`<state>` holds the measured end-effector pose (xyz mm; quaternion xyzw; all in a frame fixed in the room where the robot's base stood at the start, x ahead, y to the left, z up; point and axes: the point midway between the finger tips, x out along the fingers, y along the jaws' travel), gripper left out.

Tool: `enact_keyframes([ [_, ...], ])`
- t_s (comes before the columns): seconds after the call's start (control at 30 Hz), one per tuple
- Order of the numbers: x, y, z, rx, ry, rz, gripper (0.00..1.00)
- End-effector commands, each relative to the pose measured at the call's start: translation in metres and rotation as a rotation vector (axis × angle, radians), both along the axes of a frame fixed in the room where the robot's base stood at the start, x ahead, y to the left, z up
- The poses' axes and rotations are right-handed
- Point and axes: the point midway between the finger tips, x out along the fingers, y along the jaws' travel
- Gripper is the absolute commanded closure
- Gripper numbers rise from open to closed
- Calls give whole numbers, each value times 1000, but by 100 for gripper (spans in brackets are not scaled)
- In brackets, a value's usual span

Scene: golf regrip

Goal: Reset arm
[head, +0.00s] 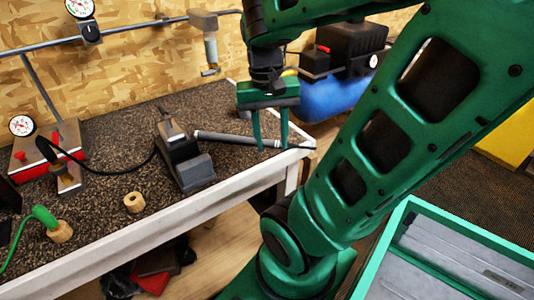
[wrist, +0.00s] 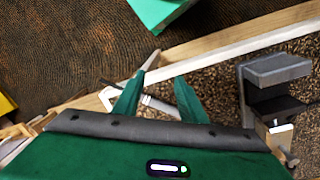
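My gripper (head: 270,146) is green and points down over the right end of the workbench (head: 236,211). Its two fingers are apart, with a clear gap between them. In the wrist view, my gripper (wrist: 166,80) also shows its fingers spread. A dark grey rod-like grip (head: 222,138) lies on the bench top, running from the clamp block toward my fingers. In the wrist view a pale rod (wrist: 160,106) shows between and beyond the fingers; contact cannot be told.
A dark vise-like block (head: 188,165) stands on the bench left of my gripper and shows in the wrist view (wrist: 275,70). A blue tank compressor (head: 338,96) is behind right. A green-rimmed drawer cabinet (head: 455,238) stands at lower right. A tape roll (head: 134,202) lies on the bench.

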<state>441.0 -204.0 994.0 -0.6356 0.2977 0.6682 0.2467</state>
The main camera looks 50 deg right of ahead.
Motion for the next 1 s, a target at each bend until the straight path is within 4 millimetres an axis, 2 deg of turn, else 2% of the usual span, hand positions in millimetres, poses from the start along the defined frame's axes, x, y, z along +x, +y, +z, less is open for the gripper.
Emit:
enact_keyframes([
  [0.03,-10,7,-6,22,-19,66,62],
  [0.1,-17,16,-13,45,-39,148,62],
  [0.23,-23,31,-20,66,-59,226,62],
  [0.73,-24,32,-20,68,-60,236,62],
  [0.8,-12,31,-25,70,-47,234,62],
  [1.0,-11,31,-25,69,-46,234,62],
])
